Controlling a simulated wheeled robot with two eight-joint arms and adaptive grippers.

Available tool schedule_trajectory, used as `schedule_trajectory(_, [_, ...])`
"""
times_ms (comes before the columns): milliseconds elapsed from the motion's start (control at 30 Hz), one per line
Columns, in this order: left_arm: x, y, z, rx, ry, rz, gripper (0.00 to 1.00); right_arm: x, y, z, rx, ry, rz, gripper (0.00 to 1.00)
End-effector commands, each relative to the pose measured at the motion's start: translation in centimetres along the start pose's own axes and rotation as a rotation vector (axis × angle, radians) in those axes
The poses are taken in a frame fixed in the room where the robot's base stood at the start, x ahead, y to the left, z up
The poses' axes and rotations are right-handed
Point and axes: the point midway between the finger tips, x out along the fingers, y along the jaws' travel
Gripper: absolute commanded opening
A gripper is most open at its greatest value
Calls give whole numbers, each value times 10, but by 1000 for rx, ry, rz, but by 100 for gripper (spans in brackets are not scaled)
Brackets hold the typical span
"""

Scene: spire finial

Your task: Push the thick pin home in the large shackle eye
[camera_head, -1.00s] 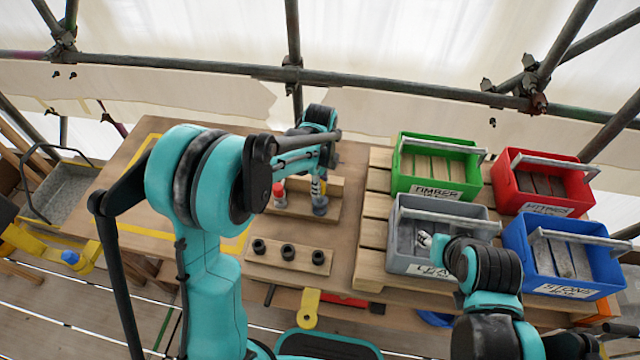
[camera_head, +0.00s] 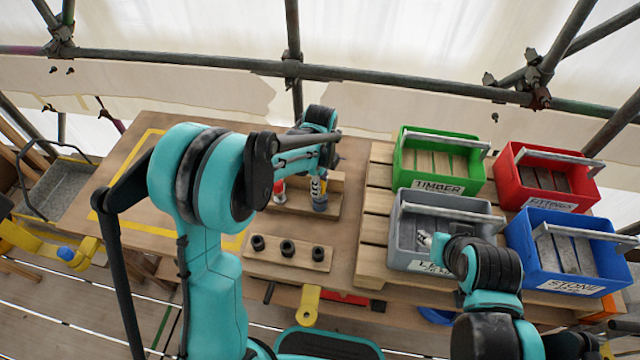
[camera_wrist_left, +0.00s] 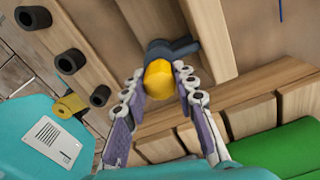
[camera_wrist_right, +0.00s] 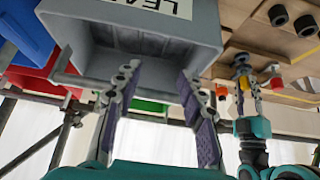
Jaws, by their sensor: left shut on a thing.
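The thick pin (camera_wrist_left: 158,78) shows a yellow end in the left wrist view. My left gripper (camera_wrist_left: 165,82) is shut on it, one finger on each side. The dark grey shackle (camera_wrist_left: 182,48) is right at the pin's far side, on a wooden block; how deep the pin sits in the eye is hidden. In the head view my left gripper (camera_head: 318,180) is above the shackle (camera_head: 320,204), partly covered by my arm. My right gripper (camera_wrist_right: 158,78) is open and empty, its fingers apart at the grey bin (camera_wrist_right: 140,35); it also shows in the head view (camera_head: 438,242).
A red-topped piece (camera_head: 279,188) stands left of the shackle. A wooden strip (camera_head: 270,258) with three dark round sockets lies nearer me. Green (camera_head: 400,160), red (camera_head: 505,170), blue (camera_head: 520,240) and grey bins stand on the pallet at right.

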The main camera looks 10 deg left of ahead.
Motion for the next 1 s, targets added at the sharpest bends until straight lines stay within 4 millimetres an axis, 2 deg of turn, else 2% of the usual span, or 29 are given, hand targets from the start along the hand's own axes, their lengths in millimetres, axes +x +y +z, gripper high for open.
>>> schedule_trajectory(933, [24, 0, 0, 0, 0, 0, 0, 16, 0, 12, 0, 0, 0, 40])
schedule_trajectory(967, [24, 0, 0, 0, 0, 0, 33, 16, 0, 11, 0, 0, 0, 40])
schedule_trajectory(1000, [24, 0, 0, 0, 0, 0, 43, 15, 0, 11, 0, 0, 0, 40])
